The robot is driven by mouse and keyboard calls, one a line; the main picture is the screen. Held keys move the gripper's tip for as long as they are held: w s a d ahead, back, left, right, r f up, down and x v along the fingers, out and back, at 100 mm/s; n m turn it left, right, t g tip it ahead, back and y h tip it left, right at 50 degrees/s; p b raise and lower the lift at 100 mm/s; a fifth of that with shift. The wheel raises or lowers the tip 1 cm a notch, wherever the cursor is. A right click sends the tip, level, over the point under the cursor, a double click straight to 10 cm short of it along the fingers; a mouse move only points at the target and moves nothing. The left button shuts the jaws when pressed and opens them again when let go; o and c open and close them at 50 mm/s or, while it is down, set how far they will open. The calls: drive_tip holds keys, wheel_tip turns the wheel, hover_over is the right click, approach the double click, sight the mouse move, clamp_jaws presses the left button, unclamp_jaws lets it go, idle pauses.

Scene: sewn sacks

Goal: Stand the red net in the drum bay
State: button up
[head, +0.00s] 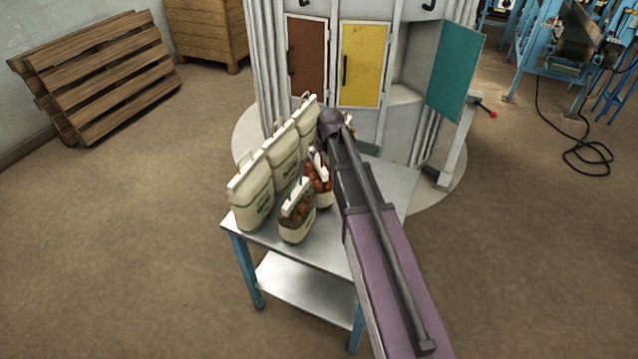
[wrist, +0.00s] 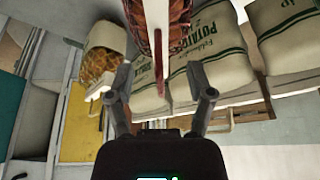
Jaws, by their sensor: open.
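The red net (head: 321,186) is a small sack with red contents and a white top strip, upright on the metal table beside my arm. It also shows in the wrist view (wrist: 177,22) at the top middle, its narrow top strip and red handle edge-on between my fingers. My gripper (wrist: 160,88) is open, one finger on each side of the handle, with no clear contact. In the head view my arm hides the gripper. The drum (head: 397,130) stands behind the table; a bay (head: 404,92) shows open beside its swung-out teal door (head: 455,70).
Several cream potato sacks (head: 252,195) stand along the table's left side. A brown-orange net (head: 297,212) stands at the front, and a yellow net (wrist: 102,66) near my left finger. The drum's brown door (head: 307,60) and yellow door (head: 361,65) are shut. The metal table (head: 318,245) has bare front space.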

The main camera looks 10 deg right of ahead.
sight(319, 162)
drive_tip(key=shift+b+x, duration=2.2)
drive_tip(key=shift+x, duration=0.4)
drive_tip(key=shift+r, duration=0.1)
clamp_jaws()
